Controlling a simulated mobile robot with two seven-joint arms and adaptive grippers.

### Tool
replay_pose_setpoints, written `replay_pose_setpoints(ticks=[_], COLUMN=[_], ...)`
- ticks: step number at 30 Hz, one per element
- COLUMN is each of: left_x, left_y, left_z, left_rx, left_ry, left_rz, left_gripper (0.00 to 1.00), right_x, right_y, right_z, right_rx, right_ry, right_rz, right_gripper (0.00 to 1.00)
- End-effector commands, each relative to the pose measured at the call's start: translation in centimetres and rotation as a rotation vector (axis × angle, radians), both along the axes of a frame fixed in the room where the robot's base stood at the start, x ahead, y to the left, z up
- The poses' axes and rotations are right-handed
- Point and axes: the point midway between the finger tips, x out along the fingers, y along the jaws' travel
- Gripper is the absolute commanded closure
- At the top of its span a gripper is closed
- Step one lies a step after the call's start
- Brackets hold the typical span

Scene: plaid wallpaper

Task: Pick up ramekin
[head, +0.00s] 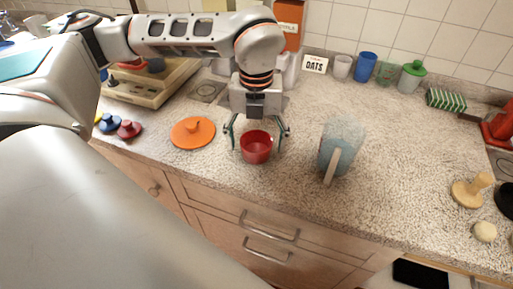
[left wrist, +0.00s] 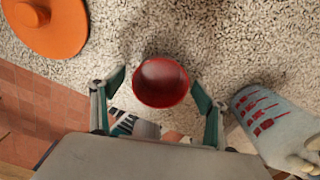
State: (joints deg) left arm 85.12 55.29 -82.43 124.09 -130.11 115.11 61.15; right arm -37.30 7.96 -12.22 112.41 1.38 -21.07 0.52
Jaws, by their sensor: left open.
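The red ramekin (head: 256,147) stands upright on the speckled counter near its front edge. My left gripper (head: 257,134) is open above it, with one finger on each side of the ramekin. In the left wrist view the ramekin (left wrist: 161,82) lies between and just beyond the open fingertips (left wrist: 158,80), with a gap on both sides. It looks empty inside. My right gripper does not show in either view.
Several cups (head: 365,67) line the back wall. A wooden stamp-like tool (head: 470,191) lies far right. The counter between jug and tool is clear.

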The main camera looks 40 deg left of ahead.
Motion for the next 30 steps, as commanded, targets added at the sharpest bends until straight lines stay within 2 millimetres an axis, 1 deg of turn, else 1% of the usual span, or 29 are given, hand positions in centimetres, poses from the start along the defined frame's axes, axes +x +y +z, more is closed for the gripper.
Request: replay_pose_setpoints(ticks=[3,8,9,11,12,14,24,26,30], left_x=[0.0,0.0,0.0,0.0,0.0,0.0,0.0,0.1,0.1], left_y=[0.0,0.0,0.0,0.0,0.0,0.0,0.0,0.0,0.0], left_z=[-0.5,-0.5,-0.5,-0.5,-0.5,-0.5,-0.3,-0.1,1.0], left_rx=[0.0,-0.001,-0.001,-0.001,-0.001,-0.001,0.0,-0.001,0.0], left_ry=[0.0,-0.001,-0.001,-0.001,-0.001,-0.001,-0.001,-0.003,-0.004], left_rz=[0.001,0.001,0.001,0.001,0.001,0.001,0.0,0.0,0.0], left_gripper=[0.26,0.26,0.28,0.44,0.54,0.69,0.7,0.7,0.7], right_x=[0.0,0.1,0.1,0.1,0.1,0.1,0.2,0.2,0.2], right_y=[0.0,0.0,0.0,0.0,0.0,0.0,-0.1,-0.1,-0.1], right_z=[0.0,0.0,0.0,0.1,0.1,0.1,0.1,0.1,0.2], right_rx=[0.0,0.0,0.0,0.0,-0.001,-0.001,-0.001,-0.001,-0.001], right_ry=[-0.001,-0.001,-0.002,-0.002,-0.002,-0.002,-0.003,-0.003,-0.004], right_rz=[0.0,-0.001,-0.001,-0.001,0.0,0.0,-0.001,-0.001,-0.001], right_gripper=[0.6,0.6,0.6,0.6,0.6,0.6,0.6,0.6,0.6])
